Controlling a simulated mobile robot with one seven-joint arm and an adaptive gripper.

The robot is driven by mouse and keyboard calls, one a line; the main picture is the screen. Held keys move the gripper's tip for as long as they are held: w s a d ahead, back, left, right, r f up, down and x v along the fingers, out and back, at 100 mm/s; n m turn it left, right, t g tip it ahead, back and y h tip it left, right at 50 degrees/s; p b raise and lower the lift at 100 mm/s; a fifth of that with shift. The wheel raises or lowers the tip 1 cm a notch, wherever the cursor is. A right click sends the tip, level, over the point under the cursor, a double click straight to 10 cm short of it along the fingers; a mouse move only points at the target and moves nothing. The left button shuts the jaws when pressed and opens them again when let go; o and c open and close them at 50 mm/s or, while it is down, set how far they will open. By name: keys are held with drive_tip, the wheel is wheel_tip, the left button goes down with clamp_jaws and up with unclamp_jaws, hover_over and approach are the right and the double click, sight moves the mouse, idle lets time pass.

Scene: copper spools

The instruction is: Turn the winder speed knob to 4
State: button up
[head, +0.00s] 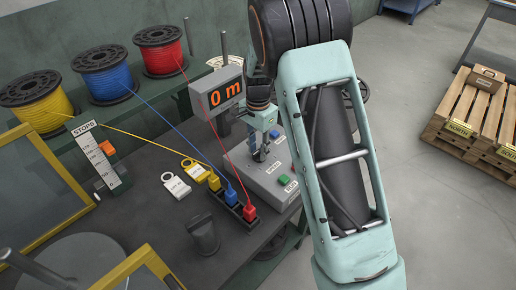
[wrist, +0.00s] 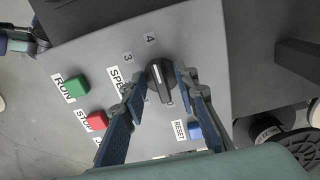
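The speed knob (wrist: 160,82) is black and round with a raised grip bar and a pale line. It sits on the grey winder control box (head: 266,178), next to a partly covered "SPEED" label. The digits 3 (wrist: 127,57) and 4 (wrist: 150,38) are printed up and left of it in the wrist view. I cannot tell which digit the line points at. My gripper (wrist: 163,80) has one finger on each side of the knob, tips close to its sides. Contact is unclear. In the head view my gripper (head: 259,154) is down at the box and hides the knob.
On the box are a green RUN button (wrist: 76,88), a red STOP button (wrist: 97,121) and a blue RESET button (wrist: 195,130). A display (head: 222,92) reading "0 m" stands behind. Yellow, blue and red wires from spools (head: 104,72) cross the bench on the left.

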sight(258, 151)
wheel_tip(258, 151, up, 12)
idle(0.5)
